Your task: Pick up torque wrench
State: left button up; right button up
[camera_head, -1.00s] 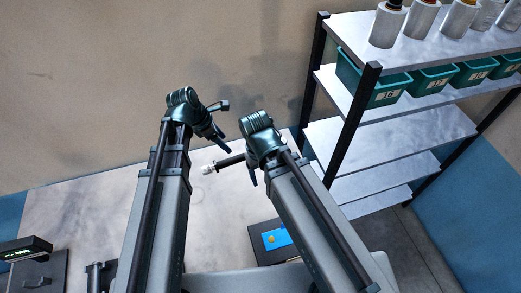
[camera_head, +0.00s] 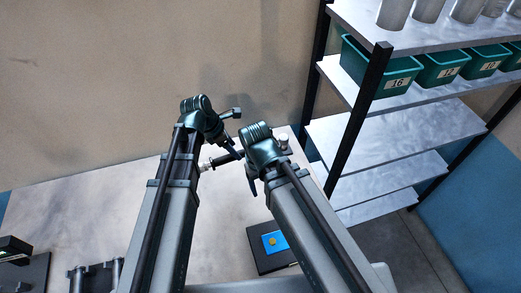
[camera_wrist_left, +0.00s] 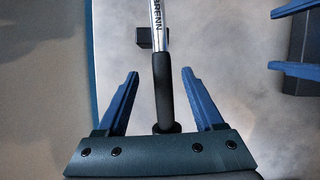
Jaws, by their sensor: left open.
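The torque wrench has a silver shaft (camera_wrist_left: 158,22) with dark lettering and a black handle (camera_wrist_left: 162,90) in the left wrist view. The handle lies between the two blue fingers of my left gripper (camera_wrist_left: 160,74), with visible gaps on both sides. That gripper is open. In the head view the wrench (camera_head: 226,158) shows partly, between my left gripper (camera_head: 228,150) and my right gripper (camera_head: 250,180), and the arms hide some of it. My right gripper's two blue fingers (camera_wrist_left: 271,40) stand apart at the right of the left wrist view, with nothing seen between them.
A dark block (camera_wrist_left: 146,38) shows at the wrench shaft. The pale table (camera_head: 85,205) is largely bare at left. A dark tray with a blue panel (camera_head: 274,242) lies near my right arm. A metal shelf (camera_head: 365,185) with green bins (camera_head: 390,78) stands at right.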

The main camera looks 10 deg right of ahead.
aim_at(239, 152)
pick_arm(q)
jog(key=b+x, duration=0.4)
jog(key=x, duration=0.1)
jog(key=shift+d+r, duration=0.1)
jog(key=shift+d, duration=0.15)
pick_arm(e)
notch_tip(239, 152, down, 4)
jog(key=shift+f, duration=0.25)
pick_arm(q)
jog(key=shift+r, duration=0.1)
pick_arm(e)
jog(key=shift+r, duration=0.1)
pick_arm(q)
grip_shut()
dwell(0.5)
